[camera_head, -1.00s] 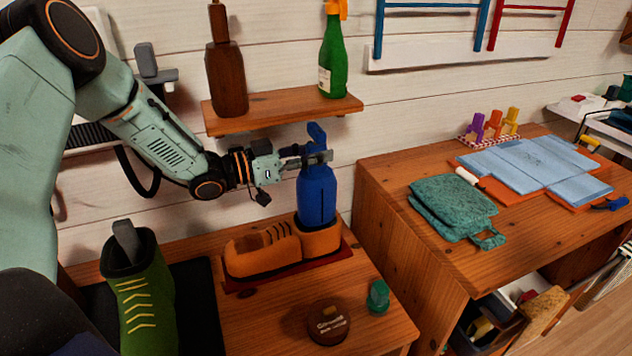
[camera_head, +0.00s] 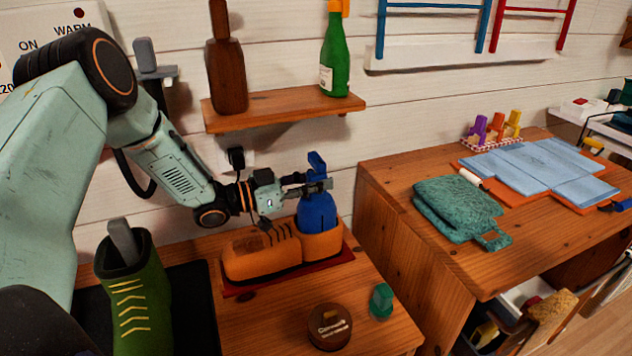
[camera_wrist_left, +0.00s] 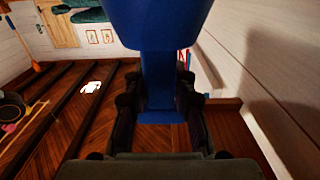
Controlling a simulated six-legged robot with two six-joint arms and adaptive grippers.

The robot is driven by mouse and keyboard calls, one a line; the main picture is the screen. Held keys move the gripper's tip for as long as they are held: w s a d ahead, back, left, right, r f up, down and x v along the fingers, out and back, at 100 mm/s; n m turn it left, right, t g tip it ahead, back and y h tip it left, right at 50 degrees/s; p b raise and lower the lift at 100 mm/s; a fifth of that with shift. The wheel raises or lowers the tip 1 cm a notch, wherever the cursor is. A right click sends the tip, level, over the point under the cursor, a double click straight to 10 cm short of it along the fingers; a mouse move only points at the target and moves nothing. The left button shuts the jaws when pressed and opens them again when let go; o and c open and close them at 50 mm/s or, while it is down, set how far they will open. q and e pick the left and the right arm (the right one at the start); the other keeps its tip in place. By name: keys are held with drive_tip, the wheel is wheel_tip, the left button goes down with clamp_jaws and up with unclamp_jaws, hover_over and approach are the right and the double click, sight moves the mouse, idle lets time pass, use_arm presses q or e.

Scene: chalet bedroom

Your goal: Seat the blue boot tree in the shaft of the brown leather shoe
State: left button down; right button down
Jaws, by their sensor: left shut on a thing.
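The brown leather shoe (camera_head: 262,257) stands on a red mat (camera_head: 338,261) on the low wooden bench, with its shaft at the right end. The blue boot tree (camera_head: 317,213) is upright, its lower part down inside the shaft and hidden by the shaft wall. My left gripper (camera_head: 318,187) comes in from the left and is shut on the boot tree near its top. In the left wrist view the blue boot tree (camera_wrist_left: 158,60) fills the space between the fingers. Whether it touches the bottom of the shaft cannot be seen. My right gripper is not in view.
A green boot (camera_head: 140,300) with a grey piece in it stands at left. A round brown tin (camera_head: 329,327) and a small green item (camera_head: 381,300) sit at the bench front. A wall shelf (camera_head: 280,108) with two bottles hangs above. A taller table stands at right.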

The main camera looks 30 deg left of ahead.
use_arm(q)
drive_tip(key=c, duration=1.1)
unclamp_jaws()
drive_tip(key=shift+f, duration=0.15)
drive_tip(key=shift+r, duration=0.25)
drive_tip(key=shift+s+a, duration=0.25)
drive_tip(key=p+v, duration=0.2)
drive_tip(key=v, duration=0.4)
drive_tip(key=shift+r+p, duration=0.1)
drive_tip(key=shift+p, duration=0.2)
drive_tip(key=shift+s+a, duration=0.25)
drive_tip(key=shift+s, duration=0.05)
drive_tip(key=shift+s+f, duration=0.1)
drive_tip(key=shift+f, duration=0.1)
